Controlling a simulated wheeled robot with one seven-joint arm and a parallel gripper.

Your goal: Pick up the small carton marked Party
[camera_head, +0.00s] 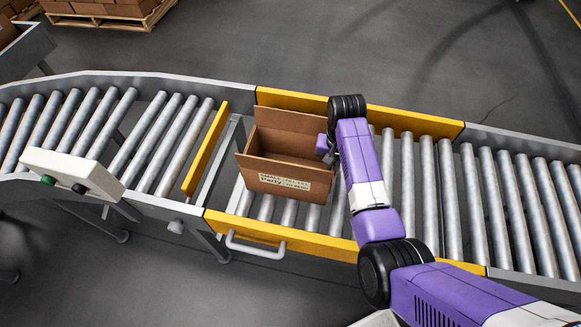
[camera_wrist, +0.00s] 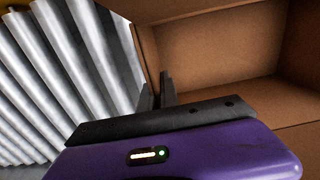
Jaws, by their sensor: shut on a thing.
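The small carton (camera_head: 260,180) marked Party is an open brown cardboard box with a pale printed label on its front wall, in the middle of the head view. It sits at the left end of the rollers between the yellow rails, with flaps raised at its back. My gripper (camera_head: 326,150) is at the carton's right side, partly hidden by my arm. In the wrist view my gripper (camera_wrist: 166,90) is shut on the carton's wall, with dark fingers at the wall's edge. The carton's inside (camera_wrist: 225,60) shows there and looks empty.
The roller conveyor (camera_head: 500,200) runs across the view. A yellow bar (camera_head: 206,150) crosses it left of the carton, beside a gap. A control box (camera_head: 72,174) with green and black buttons stands at the left front. Cartons on a pallet (camera_head: 105,15) are far back.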

